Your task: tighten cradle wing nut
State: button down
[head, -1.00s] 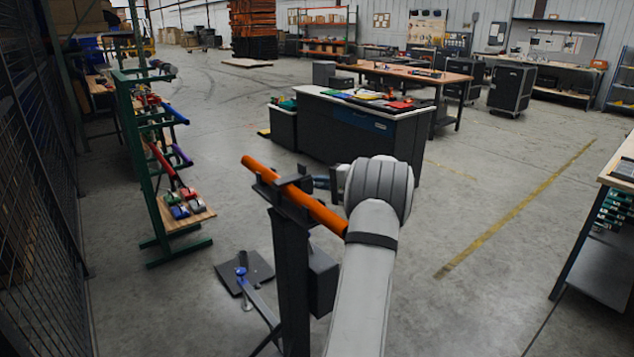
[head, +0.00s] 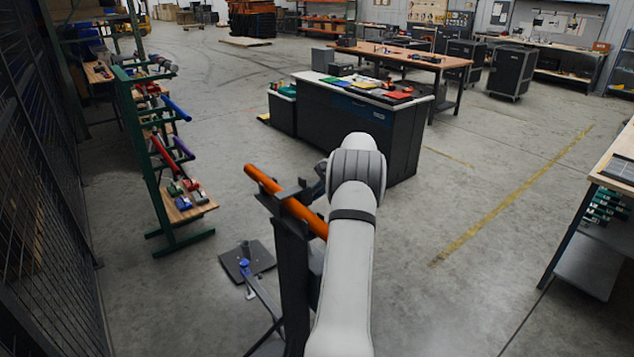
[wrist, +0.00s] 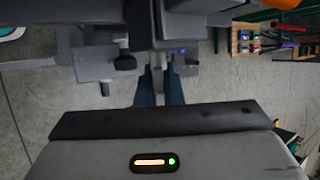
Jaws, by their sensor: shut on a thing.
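An orange tube (head: 285,200) lies tilted in the dark cradle (head: 292,212) on top of a dark post. Its near end is hidden behind my arm. In the head view my gripper is mostly hidden behind my wrist, at the cradle's right side. In the wrist view my gripper (wrist: 159,74) has its two dark blue fingers close together below the dark cradle body (wrist: 110,32). They are shut on a small grey part, taken as the wing nut (wrist: 158,62), mostly hidden between them. The tube's orange shows at the wrist view's top right (wrist: 281,3).
A green rack (head: 150,160) with coloured tubes stands at left, beside a mesh fence. A dark bench (head: 350,125) stands beyond the cradle. A footplate (head: 246,262) and a blue-knobbed strut (head: 258,290) are low by the post. Open floor lies at right.

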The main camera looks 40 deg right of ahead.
jog(key=g, duration=0.2)
jog(key=shift+a+f+m+g+p, duration=0.15)
jog(key=shift+m+g+p, duration=0.15)
jog(key=shift+p, duration=0.05)
jog(key=shift+g, duration=0.9)
jog(key=shift+y, duration=0.3)
jog(key=c, duration=1.6)
grip_release()
jog(key=shift+a, duration=0.1)
jog(key=shift+o, duration=0.2)
jog(key=shift+r, duration=0.25)
